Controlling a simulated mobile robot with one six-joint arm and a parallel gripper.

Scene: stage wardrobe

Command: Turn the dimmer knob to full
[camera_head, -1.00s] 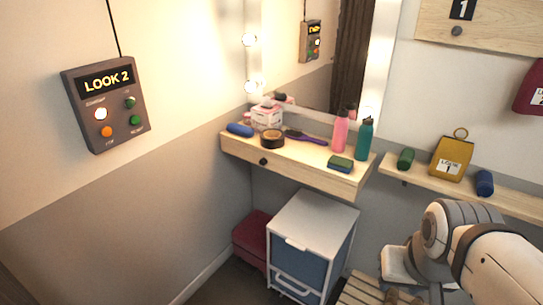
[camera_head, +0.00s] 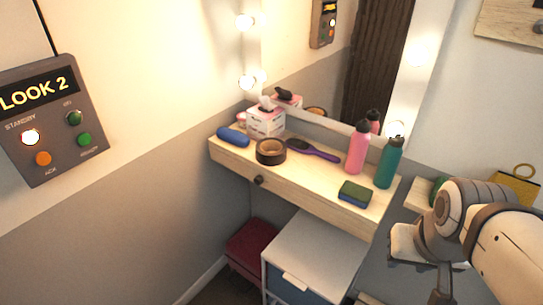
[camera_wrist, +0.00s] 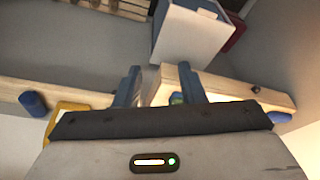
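A small dark round knob (camera_head: 258,180) sits on the front face of the wooden vanity shelf (camera_head: 300,190), left of its middle. I take it for the dimmer knob; its turn position is too small to read. In the wrist view the dark knob (camera_wrist: 255,89) shows to the right, beyond my fingers and apart from them. My gripper (camera_wrist: 158,84) is open, its two fingers spread with nothing between them. In the head view my arm is at the right, well away from the knob, and its fingers are hard to make out.
On the vanity shelf are a blue roll (camera_head: 233,137), tape (camera_head: 271,151), tissue box (camera_head: 266,121), purple brush (camera_head: 318,151), sponge (camera_head: 355,194), pink bottle (camera_head: 358,150) and teal bottle (camera_head: 388,163). A white drawer unit (camera_head: 312,248) stands below. A cue panel (camera_head: 50,118) hangs left.

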